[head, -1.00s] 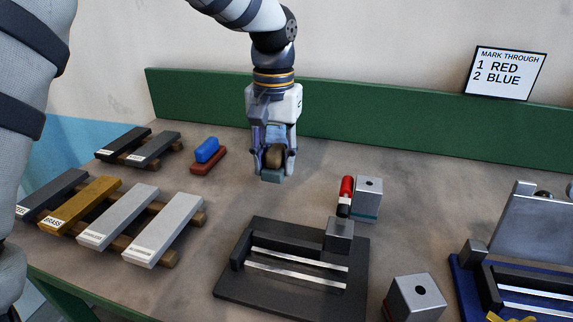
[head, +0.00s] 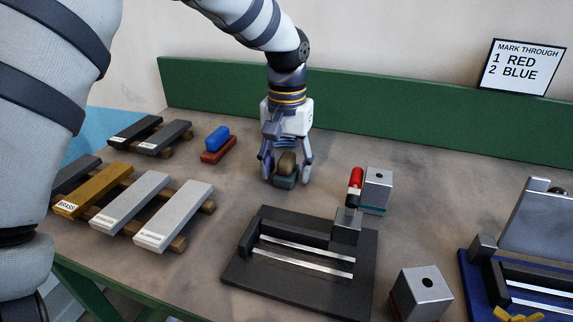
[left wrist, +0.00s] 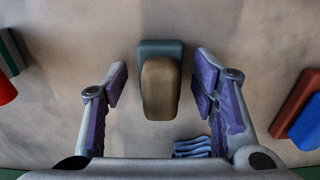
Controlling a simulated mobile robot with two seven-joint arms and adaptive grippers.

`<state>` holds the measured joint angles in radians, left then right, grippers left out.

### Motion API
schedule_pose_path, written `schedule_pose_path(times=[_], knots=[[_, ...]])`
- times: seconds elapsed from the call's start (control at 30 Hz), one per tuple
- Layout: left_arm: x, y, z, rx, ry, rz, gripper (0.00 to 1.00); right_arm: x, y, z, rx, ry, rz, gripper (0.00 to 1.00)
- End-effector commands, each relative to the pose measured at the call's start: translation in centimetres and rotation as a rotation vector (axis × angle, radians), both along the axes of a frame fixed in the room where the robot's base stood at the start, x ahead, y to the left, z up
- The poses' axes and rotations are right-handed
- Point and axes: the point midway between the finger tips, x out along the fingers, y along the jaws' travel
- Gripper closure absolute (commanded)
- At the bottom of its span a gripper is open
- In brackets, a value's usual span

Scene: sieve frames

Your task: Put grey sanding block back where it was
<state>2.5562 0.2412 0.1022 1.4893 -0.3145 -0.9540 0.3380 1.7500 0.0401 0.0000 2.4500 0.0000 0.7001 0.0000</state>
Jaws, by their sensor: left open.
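The grey sanding block (head: 285,182) has a dark grey-teal base and a rounded brown grip on top. It appears to rest on the bench, behind the black fixture. My left gripper (head: 286,176) is open, pointing down, with a finger on either side of the block. In the left wrist view the block (left wrist: 160,95) lies between the spread fingers, with a visible gap on both sides. My right gripper is not in view.
A red block with a blue top (head: 217,144) lies to the left. A metal block (head: 377,188) with a red and black item beside it stands to the right. The black fixture (head: 300,262) is in front. Labelled bars (head: 175,215) lie on wooden rails at left.

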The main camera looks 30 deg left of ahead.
Motion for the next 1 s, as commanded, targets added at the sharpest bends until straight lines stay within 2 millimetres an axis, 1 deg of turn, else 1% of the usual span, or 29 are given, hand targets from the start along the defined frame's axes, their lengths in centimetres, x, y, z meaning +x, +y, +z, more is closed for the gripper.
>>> schedule_pose_path(times=[0.07,0.13,0.4,0.53,0.6,0.7,1.0], knots=[[0.0,0.0,0.3,-0.001,-0.001,0.000,0.47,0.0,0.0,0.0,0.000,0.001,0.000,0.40],[0.1,0.0,1.4,0.001,-0.003,0.000,0.47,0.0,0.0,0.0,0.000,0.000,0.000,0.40],[0.1,-0.1,8.6,0.001,-0.004,0.001,0.47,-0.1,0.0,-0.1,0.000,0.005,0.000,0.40],[0.1,-0.1,10.9,0.000,0.000,0.000,0.47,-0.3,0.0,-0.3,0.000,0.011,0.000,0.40],[0.0,-0.1,11.7,0.000,0.002,0.000,0.47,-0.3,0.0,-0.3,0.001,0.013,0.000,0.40],[0.0,-0.1,12.2,0.000,0.001,0.001,0.47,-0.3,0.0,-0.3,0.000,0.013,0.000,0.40],[0.0,-0.1,12.2,0.000,0.001,0.000,0.47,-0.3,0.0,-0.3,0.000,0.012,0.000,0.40]])
